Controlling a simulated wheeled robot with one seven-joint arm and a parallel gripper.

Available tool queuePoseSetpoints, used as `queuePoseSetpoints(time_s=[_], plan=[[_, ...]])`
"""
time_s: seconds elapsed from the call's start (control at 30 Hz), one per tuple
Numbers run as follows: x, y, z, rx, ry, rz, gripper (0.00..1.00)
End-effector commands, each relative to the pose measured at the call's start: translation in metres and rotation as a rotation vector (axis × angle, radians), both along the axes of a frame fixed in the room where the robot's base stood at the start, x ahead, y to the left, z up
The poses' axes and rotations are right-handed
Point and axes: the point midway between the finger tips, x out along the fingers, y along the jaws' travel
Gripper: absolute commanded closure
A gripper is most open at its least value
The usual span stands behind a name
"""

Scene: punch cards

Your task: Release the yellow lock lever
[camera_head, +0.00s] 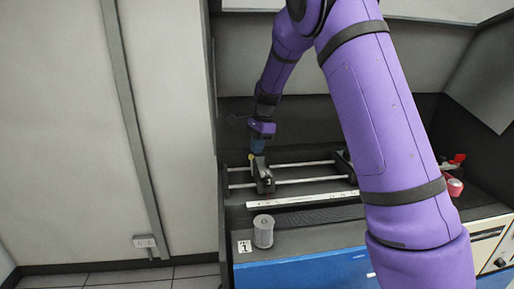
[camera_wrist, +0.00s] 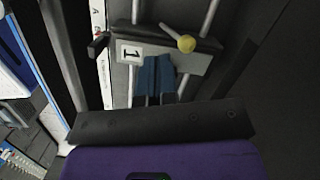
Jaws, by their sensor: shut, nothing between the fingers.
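The lock lever (camera_wrist: 170,32) is a thin pale arm ending in a round yellow knob (camera_wrist: 186,43). It sits on a dark carriage (camera_wrist: 185,61) bearing a white plate marked 1. The knob also shows as a small yellow spot in the head view (camera_head: 251,157), at the carriage's far-left top. My gripper (camera_wrist: 157,62) has its blue fingers together and empty, over the carriage beside the knob; I cannot tell whether they touch the carriage. In the head view my gripper (camera_head: 258,151) points down at the carriage.
Two pale rails (camera_head: 305,181) run through the carriage and on to the right. A white marked strip (camera_head: 290,200) lies in front. A grey cylinder (camera_head: 263,231) stands near the front edge beside a small card marked 1 (camera_head: 244,246). Red objects (camera_head: 455,187) sit far right, partly behind my arm.

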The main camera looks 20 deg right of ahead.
Motion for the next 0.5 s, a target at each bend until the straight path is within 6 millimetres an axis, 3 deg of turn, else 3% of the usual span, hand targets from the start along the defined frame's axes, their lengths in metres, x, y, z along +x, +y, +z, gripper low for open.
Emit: queuePoseSetpoints(time_s=[0.17,0.5], plan=[[0.000,-0.004,0.017,-0.001,-0.003,0.000,1.00],[0.000,-0.016,0.078,-0.001,-0.004,-0.001,1.00]])
